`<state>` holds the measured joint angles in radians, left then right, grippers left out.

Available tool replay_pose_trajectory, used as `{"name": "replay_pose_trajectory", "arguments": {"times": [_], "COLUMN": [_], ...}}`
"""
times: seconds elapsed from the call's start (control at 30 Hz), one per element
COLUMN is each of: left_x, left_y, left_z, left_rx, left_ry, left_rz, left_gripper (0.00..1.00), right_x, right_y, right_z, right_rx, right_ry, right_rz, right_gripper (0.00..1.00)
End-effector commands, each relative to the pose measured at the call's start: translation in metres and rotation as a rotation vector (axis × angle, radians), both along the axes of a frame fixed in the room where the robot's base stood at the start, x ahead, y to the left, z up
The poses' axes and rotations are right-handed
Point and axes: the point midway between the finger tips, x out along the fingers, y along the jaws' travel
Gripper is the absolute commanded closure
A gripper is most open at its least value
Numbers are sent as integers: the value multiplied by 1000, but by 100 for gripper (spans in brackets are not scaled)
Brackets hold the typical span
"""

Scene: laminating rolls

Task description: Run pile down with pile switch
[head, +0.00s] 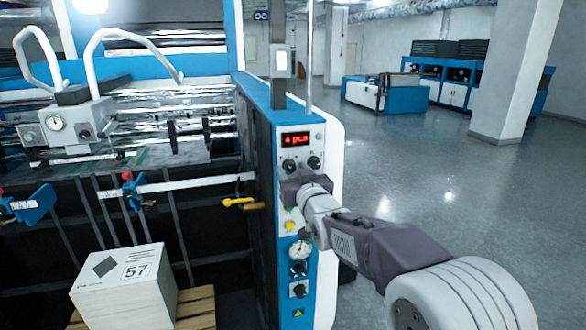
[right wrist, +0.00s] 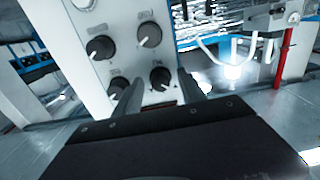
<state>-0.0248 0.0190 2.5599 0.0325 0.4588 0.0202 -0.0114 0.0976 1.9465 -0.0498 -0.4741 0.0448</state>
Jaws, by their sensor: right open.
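The machine's control panel (head: 318,140) stands in the middle of the head view, with a red display (head: 295,139) reading "4 pcs" and two black knobs (head: 313,162) below it. My right gripper (head: 304,186) is at the panel just under these knobs and hides part of it. In the right wrist view its open fingers (right wrist: 158,92) stand either side of a lower right black knob (right wrist: 160,77); I cannot tell whether they touch it. I cannot read which knob is the pile switch. The white pile (head: 120,300), marked 57, sits on a wooden pallet (head: 197,308).
Below my gripper the panel carries a yellow button (head: 290,226), a gauge and more knobs (head: 299,291). A yellow handle (head: 240,202) sticks out left of the panel. A pillar (head: 497,75) and blue cabinets stand far back right. The floor (head: 440,180) there is clear.

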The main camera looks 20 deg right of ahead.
Motion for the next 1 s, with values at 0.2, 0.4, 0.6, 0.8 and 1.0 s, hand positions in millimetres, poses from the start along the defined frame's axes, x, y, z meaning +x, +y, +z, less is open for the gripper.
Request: {"name": "replay_pose_trajectory", "arguments": {"times": [0.2,0.4,0.6,0.8,1.0], "left_x": [0,0,0,0,0], "left_y": [0,0,0,0,0], "left_z": [-1,-1,-3,-12,-25], "left_rx": [0,0,0,0,0], "left_ry": [0,0,0,0,0], "left_rz": [0,0,0,0,0], "left_gripper": [52,52,52,52,52], "right_x": [0,0,-1,-1,-1], "right_y": [0,0,0,0,0], "right_z": [0,0,-1,-3,-3], "right_rx": [0,0,19,108,267], "right_ry": [0,0,2,3,9], "right_rz": [0,0,0,0,0], "right_gripper": [66,100,100,100,100]}}
